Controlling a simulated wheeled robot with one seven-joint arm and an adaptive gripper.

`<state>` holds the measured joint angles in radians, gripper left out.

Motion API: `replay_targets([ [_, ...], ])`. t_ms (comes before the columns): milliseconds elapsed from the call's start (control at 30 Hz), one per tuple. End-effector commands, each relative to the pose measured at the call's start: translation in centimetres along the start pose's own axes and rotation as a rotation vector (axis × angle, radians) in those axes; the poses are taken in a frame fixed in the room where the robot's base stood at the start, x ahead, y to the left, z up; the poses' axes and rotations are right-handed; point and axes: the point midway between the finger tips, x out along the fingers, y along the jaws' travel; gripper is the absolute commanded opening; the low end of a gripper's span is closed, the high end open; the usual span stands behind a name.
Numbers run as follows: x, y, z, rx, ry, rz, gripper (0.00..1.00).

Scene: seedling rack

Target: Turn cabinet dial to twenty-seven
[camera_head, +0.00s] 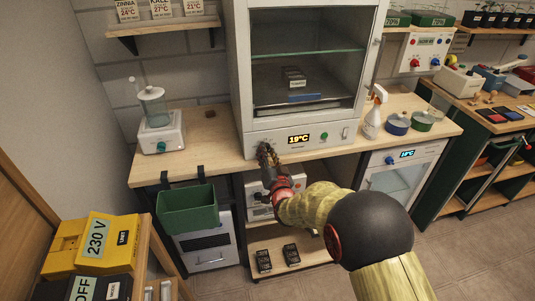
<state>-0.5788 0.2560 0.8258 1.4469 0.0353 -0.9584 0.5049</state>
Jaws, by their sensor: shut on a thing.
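The white cabinet (243,90) stands on the wooden bench with a glass front. Its lower panel has a lit display (298,139) that reads 19°C. My gripper (264,149) is at the left end of this panel, shut on the cabinet dial. The fingers cover most of the dial, so its pointer and marks cannot be made out.
A white device with a clear jar (160,131) stands left on the bench (210,134). A spray bottle (372,120) and two round tubs stand right of the cabinet. A green bin (187,208) hangs at the bench front.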

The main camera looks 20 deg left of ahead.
Motion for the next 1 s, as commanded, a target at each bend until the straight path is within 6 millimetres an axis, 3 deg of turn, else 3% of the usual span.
replay_targets([
  [133,-0.1,0.1,0.2,-0.001,-0.004,0.002,0.02],
  [167,-0.1,0.1,0.2,-0.001,-0.004,0.002,0.27],
  [467,0.0,0.0,0.1,-0.001,-0.002,0.001,0.45],
  [833,-0.3,0.0,0.0,-0.002,-0.001,0.0,0.46],
  [1000,-2.2,0.0,0.0,-0.002,-0.001,0.001,0.46],
])
